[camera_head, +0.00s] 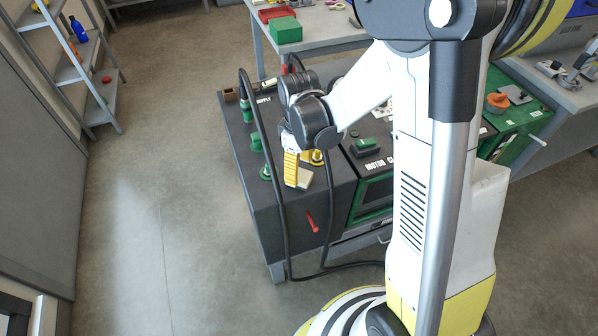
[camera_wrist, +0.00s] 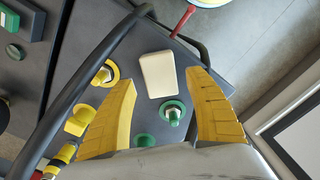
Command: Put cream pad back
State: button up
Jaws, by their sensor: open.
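The cream pad (camera_wrist: 158,73) is a small pale rectangular block on the dark top of the cart (camera_wrist: 225,83). It also shows in the head view (camera_head: 306,179), partly hidden behind a yellow finger. My gripper (camera_wrist: 163,82) is open, with its two yellow fingers spread. In the wrist view the pad appears between and just beyond the fingertips, and nothing is held. In the head view my gripper (camera_head: 292,170) points down at the pad's left side. I cannot tell the exact height of the fingertips above the cart top.
A black hose (camera_head: 276,190) loops over the cart close to my gripper. A green-ringed fitting (camera_wrist: 173,113) stands just beside the pad, and a yellow-ringed fitting (camera_wrist: 105,73) is to its left. A red handle (camera_wrist: 183,20) lies beyond the pad. Open floor (camera_head: 170,210) lies left of the cart.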

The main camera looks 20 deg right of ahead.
notch_tip(320, 180, up, 8)
jog(key=p, duration=0.3)
notch_tip(320, 180, up, 9)
jog(key=m+t, duration=0.3)
jog(key=m, duration=0.1)
send_over(299, 175)
jog(key=s, duration=0.5)
jog(key=s+r+m+t, duration=0.4)
jog(key=s+m, duration=0.1)
jog(key=s, duration=0.2)
jog(key=shift+s+r, duration=0.3)
jog(key=shift+r, duration=0.05)
